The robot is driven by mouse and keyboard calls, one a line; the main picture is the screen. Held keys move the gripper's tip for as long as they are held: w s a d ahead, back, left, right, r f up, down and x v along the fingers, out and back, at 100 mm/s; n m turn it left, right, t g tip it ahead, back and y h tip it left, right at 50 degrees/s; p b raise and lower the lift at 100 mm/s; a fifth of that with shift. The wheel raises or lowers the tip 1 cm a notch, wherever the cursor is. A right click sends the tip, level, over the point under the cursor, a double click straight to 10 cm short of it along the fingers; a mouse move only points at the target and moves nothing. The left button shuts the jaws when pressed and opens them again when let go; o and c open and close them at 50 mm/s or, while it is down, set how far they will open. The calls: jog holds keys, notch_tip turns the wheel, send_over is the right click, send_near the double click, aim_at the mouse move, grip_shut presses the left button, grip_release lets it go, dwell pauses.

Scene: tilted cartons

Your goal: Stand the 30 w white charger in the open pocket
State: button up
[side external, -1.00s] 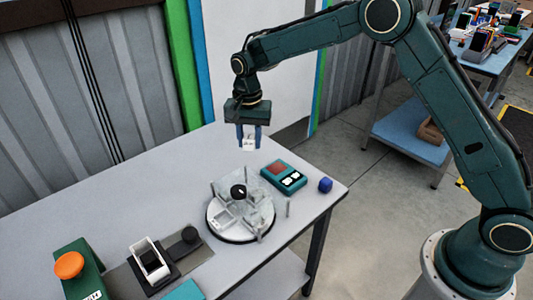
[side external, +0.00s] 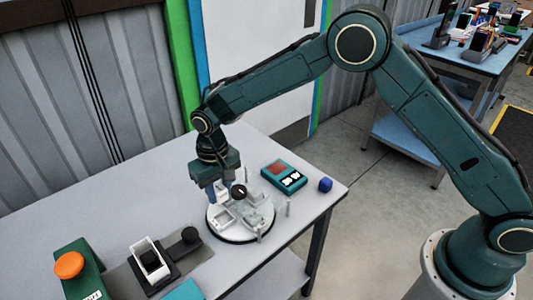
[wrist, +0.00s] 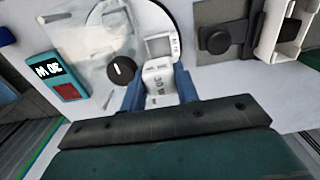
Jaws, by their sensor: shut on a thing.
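The white charger (wrist: 158,84), marked 30 W, is between the two blue fingers of my gripper (wrist: 160,88) in the wrist view. My gripper is shut on it. In the side view my gripper (side external: 222,190) is low over the back left of the round white turntable (side external: 240,240). The open pocket (wrist: 160,46), a white-rimmed square, lies just beyond the charger in the wrist view. It also shows in the side view (side external: 225,219). A clear cover with a black knob (wrist: 121,70) lies over the other part of the turntable. Whether the charger touches the turntable is hard to tell.
A teal device (side external: 284,176) with a display reading 30 W stands behind the turntable, with a blue cube (side external: 325,185) to its right.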

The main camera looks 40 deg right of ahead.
jog(key=shift+f, duration=2)
jog(key=shift+f, duration=0.3)
